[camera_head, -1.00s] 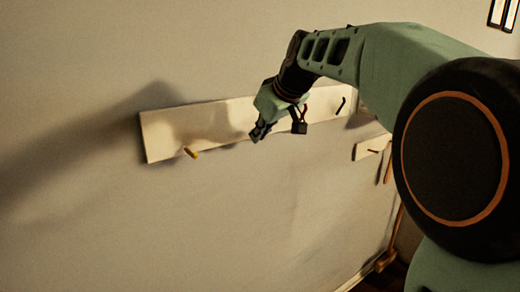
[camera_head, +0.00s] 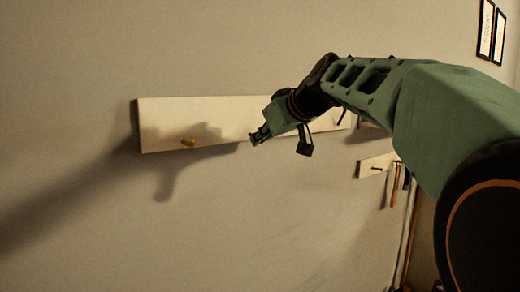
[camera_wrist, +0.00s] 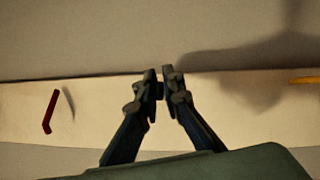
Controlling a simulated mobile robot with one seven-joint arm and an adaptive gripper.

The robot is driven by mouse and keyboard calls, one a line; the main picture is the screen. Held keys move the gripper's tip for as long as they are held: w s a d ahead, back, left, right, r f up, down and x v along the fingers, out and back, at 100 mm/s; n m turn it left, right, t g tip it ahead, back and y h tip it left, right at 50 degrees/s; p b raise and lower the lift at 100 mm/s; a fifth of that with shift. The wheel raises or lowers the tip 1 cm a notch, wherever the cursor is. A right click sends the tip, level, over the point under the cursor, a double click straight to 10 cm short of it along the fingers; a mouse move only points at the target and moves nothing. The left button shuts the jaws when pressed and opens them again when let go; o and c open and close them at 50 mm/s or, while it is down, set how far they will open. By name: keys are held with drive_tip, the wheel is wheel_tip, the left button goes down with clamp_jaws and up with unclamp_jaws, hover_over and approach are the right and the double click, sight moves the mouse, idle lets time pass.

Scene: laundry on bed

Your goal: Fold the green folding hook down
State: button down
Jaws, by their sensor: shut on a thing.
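My gripper (camera_head: 259,135) is at the lower part of a pale board (camera_head: 165,112) on the wall. In the wrist view its two fingers (camera_wrist: 160,86) are nearly together in front of the board, shut on a small dark piece between the tips. No other green hook shows, so this piece is likely the green folding hook; the fingers hide most of it and its colour and angle cannot be told. A yellow hook (camera_head: 188,143) sticks out of the board left of my gripper; it shows at the right edge in the wrist view (camera_wrist: 307,80).
A red hook (camera_wrist: 50,112) is at the left in the wrist view. A second, smaller board (camera_head: 372,168) with hanging things (camera_head: 395,184) is at the right in the head view. The wall below the long board is bare.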

drive_tip(key=shift+r, duration=0.1)
idle(0.4)
drive_tip(key=c, duration=2.1)
unclamp_jaws()
drive_tip(key=shift+r, duration=4.9)
